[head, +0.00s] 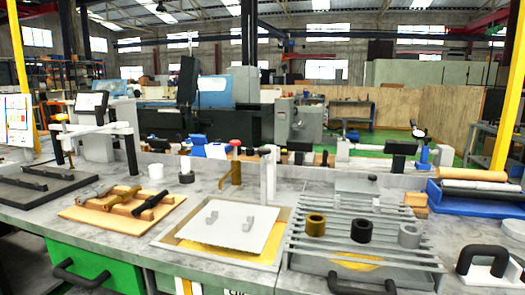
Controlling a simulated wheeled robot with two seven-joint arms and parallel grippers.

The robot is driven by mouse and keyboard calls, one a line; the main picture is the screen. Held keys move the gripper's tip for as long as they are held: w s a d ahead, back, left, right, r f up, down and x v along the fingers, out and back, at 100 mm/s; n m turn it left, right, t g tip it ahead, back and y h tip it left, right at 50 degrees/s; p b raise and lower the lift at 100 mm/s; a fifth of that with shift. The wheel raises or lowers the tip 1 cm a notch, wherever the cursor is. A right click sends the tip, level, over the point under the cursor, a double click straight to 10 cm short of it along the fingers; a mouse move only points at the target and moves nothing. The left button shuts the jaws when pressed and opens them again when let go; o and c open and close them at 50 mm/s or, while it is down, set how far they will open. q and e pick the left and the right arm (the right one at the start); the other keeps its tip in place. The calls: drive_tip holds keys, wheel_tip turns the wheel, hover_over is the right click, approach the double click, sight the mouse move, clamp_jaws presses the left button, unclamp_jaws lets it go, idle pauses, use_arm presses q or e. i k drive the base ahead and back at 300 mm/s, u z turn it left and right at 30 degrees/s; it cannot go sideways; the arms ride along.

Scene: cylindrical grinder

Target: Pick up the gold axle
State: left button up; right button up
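The gold axle (122,198) lies in the middle of three axles on a wooden rack on the bench at the left. A grey axle (95,192) lies to its left and a black axle (152,205) to its right. All three lie slanted across the wooden rails, apart from each other. The gold axle is in plain sight with nothing on top of it. Neither of my grippers shows in the head view.
A white plate (220,227) with two small grey blocks sits right of the wooden board (92,217). A slatted grey rack (300,247) holds gold, black and grey rings. A white cylinder (156,171) and a white-and-black stand (95,129) stand behind the axles.

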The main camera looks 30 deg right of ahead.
sight(124, 197)
drive_tip(key=u, duration=1.4)
drive_tip(key=i, duration=1.9)
drive_tip(key=z, duration=3.25)
